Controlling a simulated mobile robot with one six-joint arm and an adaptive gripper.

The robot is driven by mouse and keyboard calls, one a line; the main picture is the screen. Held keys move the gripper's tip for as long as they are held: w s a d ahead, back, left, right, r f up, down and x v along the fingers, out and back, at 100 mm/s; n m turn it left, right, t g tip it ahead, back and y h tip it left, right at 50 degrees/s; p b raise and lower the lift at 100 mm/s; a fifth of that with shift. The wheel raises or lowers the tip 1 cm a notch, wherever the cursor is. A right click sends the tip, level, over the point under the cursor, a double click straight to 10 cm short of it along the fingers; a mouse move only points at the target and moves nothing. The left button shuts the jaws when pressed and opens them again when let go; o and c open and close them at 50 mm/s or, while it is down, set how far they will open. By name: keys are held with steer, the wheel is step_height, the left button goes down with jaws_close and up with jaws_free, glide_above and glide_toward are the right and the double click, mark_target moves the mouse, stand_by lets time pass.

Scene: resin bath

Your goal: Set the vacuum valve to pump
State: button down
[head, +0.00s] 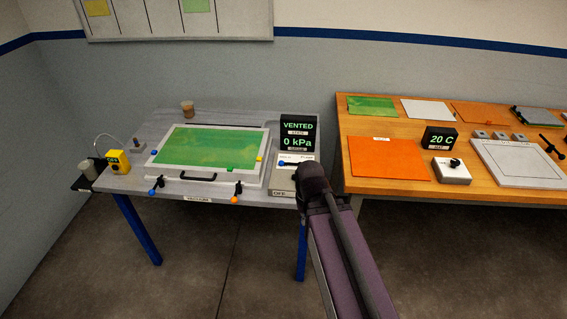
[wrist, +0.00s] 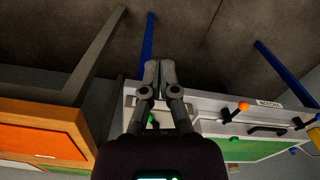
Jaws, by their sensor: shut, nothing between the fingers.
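The vacuum valve appears to be the small lever with a blue knob (head: 282,163) on the pale control box at the right end of the grey bench. The lever points left, and my arm hides part of the box. The display (head: 299,134) behind it reads VENTED and 0 kPa. My gripper (wrist: 158,75) is shut and empty in the wrist view, over the bench edge. Its fingertips are hidden in the head view. A green knob (wrist: 151,119) shows between my fingers in the wrist view; I cannot tell whether they touch it.
A green-topped vacuum bath (head: 210,147) fills the bench middle. Levers with a blue knob (head: 152,193) and an orange knob (head: 234,200) stand at its front. A yellow device (head: 118,161) is left. A wooden table (head: 400,190) stands right, across a narrow gap.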

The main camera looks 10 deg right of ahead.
steer(key=shift+s, duration=0.15)
steer(key=c, duration=0.7)
jaws_free()
steer(key=shift+s, duration=0.1)
